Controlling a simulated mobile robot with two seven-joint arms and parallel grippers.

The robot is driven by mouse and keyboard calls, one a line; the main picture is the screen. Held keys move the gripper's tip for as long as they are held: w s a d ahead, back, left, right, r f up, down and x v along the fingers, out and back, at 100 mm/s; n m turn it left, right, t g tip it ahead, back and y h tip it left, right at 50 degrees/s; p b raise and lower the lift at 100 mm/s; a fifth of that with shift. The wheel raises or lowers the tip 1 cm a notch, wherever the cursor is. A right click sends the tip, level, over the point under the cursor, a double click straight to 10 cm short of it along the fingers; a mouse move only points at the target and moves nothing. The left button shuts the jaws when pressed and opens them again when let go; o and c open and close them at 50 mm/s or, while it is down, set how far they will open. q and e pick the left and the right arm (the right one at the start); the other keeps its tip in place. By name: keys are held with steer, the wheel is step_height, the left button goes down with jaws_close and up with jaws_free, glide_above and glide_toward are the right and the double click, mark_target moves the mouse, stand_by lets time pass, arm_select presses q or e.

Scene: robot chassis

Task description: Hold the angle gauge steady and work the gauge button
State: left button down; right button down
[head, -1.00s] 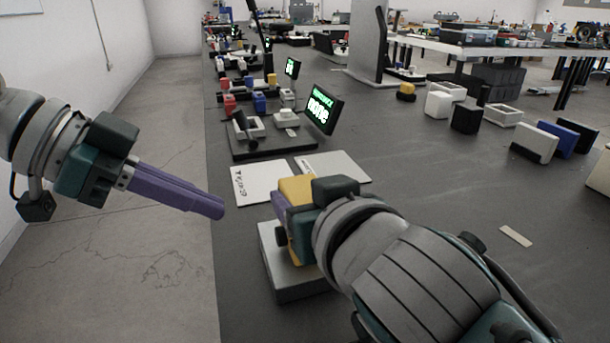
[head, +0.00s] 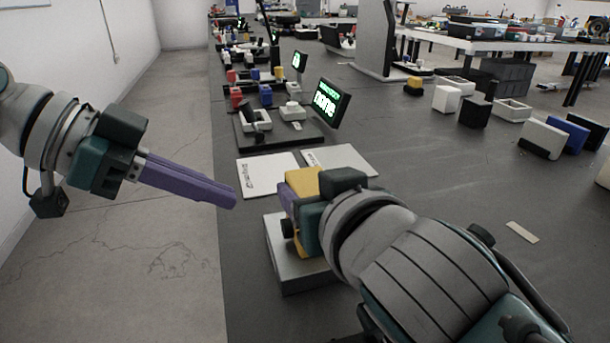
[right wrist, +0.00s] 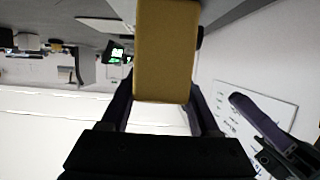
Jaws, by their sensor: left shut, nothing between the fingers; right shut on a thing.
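The yellow angle gauge (head: 303,182) sits on a grey block (head: 300,272) near the front of the dark table. My right gripper (head: 290,205) is shut on the gauge, and my wrist hides much of it. In the right wrist view the gauge's yellow body (right wrist: 166,52) stands between my right fingers (right wrist: 160,108). A dark round knob (head: 287,228) shows on the gauge's left side; I cannot tell whether it is the button. My left gripper (head: 234,197), with purple fingers, is shut and empty, left of the gauge and apart from it.
Two white cards (head: 267,174) lie behind the gauge. Beyond them stands a dark tray (head: 270,136) with a lit green display (head: 326,104). Several blocks and boxes (head: 473,111) stand at the right. The table's left edge runs beside my left fingers.

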mark_target(287, 229)
arm_select(q)
steer(key=s+a+f+n+t+y, duration=0.1)
steer(key=a+f+n+t, duration=0.1)
steer(key=n, duration=0.9)
steer(key=s+a+f+n+t+y, duration=0.1)
steer(key=f+n+t, duration=0.4)
steer(key=n, duration=0.6)
steer(key=shift+s+a+t+y, duration=0.3)
steer(key=shift+a+y, duration=0.4)
steer(key=shift+a, duration=0.2)
steer(key=shift+f, duration=0.1)
steer(key=shift+w+d, duration=0.45)
steer(key=shift+d, duration=0.95)
steer(key=shift+w+d, duration=0.5)
steer(key=shift+d, duration=0.9)
steer(key=shift+w+d, duration=0.45)
steer(key=shift+d, duration=0.95)
steer(key=shift+d, duration=0.1)
steer(key=shift+w+d, duration=0.15)
steer(key=shift+d, duration=0.15)
